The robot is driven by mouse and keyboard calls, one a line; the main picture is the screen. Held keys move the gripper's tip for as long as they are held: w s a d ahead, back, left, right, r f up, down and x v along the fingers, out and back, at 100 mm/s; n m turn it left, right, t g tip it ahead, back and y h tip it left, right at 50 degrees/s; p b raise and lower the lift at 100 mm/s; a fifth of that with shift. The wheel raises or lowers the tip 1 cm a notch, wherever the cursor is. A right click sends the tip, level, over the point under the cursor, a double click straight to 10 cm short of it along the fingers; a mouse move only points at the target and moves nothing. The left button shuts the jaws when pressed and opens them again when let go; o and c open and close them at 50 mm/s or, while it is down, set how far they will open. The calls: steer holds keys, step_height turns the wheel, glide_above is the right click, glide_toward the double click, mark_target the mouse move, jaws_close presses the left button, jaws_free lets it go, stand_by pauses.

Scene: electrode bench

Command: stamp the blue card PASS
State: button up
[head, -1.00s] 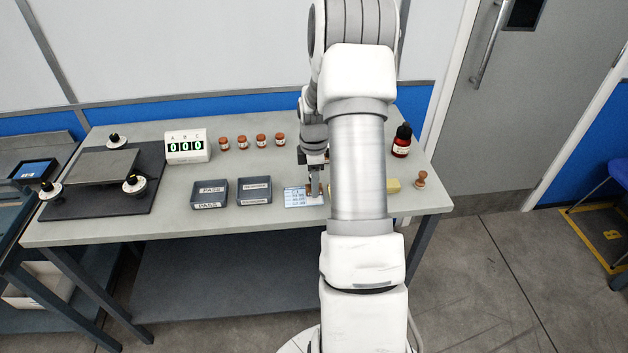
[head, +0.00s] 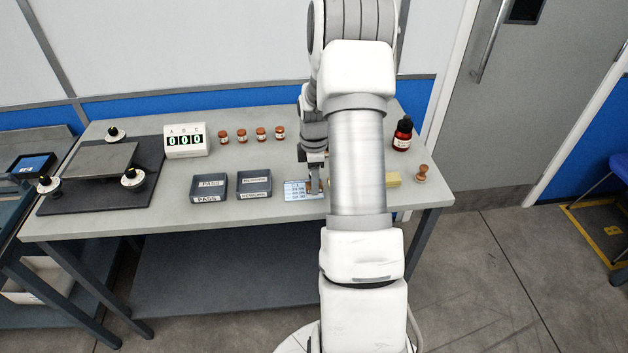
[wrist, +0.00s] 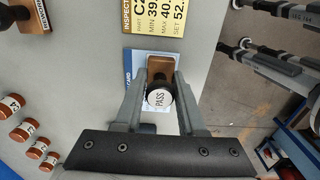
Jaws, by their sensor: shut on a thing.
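The blue card (head: 297,190) lies flat near the front edge of the bench, right of the two trays. My gripper (head: 315,180) is over its right part, pointing down. In the wrist view my gripper (wrist: 158,98) is shut on the PASS stamp (wrist: 160,72), which has a wooden body and a round black knob with a white PASS label. The stamp is upright over the blue card (wrist: 143,62) and hides much of it. I cannot tell whether its base touches the card, nor whether there is a mark under it.
A yellow card (wrist: 172,17) with printed limits lies beside the blue card. A second wooden stamp (head: 421,173) and a red bottle (head: 402,135) stand at the right. The PASS tray (head: 209,187) and another tray (head: 254,184) are at the left. Several jars (head: 261,134) stand behind.

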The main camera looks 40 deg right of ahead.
steer(key=shift+f+b, duration=0.35)
steer(key=shift+f, duration=0.2)
stand_by(1.1)
steer(key=shift+r+p, duration=2.4)
steer(key=shift+r, duration=1.15)
